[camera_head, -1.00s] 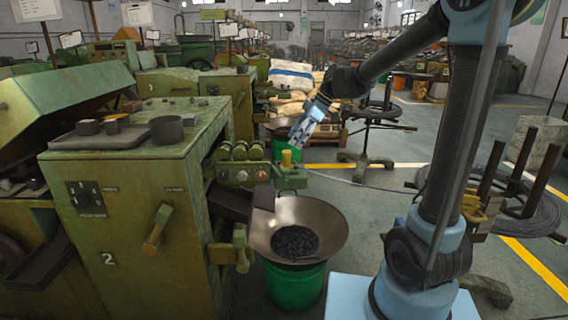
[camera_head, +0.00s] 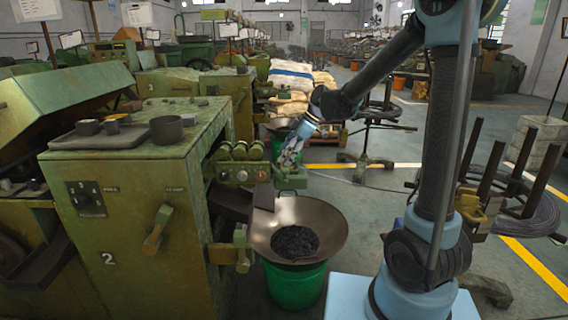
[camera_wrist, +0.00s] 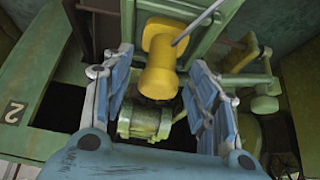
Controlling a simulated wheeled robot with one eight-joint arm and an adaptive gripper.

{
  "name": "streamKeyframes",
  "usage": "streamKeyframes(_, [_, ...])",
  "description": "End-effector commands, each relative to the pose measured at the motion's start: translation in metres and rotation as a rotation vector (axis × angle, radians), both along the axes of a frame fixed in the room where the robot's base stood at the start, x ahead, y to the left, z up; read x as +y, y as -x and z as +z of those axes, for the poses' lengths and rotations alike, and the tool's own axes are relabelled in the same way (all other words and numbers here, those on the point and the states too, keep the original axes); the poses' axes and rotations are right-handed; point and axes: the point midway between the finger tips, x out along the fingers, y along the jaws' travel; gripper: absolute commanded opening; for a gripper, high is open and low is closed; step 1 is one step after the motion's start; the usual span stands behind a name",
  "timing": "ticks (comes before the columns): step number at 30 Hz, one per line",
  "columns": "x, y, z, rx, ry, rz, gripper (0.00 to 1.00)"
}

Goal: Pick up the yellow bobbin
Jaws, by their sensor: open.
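The yellow bobbin (camera_wrist: 158,62) shows in the wrist view, upper middle, on a thin metal rod at the green machine. My gripper (camera_wrist: 160,84) is open, with one blue-grey finger on each side of the bobbin's lower end. I cannot tell whether either finger touches it. In the head view my gripper (camera_head: 289,158) points down at the machine's front fittings, above the wide metal pan, and hides the bobbin.
The green machine (camera_head: 130,210) stands left of my gripper, with a tray and small cups on top. A wide pan (camera_head: 330,232) of dark parts sits on a green bucket (camera_head: 295,285) below.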

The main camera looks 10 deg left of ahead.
Motion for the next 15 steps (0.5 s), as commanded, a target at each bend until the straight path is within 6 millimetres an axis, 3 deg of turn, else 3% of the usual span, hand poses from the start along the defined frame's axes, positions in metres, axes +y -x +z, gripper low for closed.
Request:
streamKeyframes(1, [-0.0001,0.0000,0.0001,0.000,0.000,0.000,0.54])
streamKeyframes(8, [-0.0002,-0.0001,0.0003,0.000,0.000,0.000,0.03])
streamKeyframes(15, [-0.0002,0.0000,0.0005,0.000,0.000,0.000,0.03])
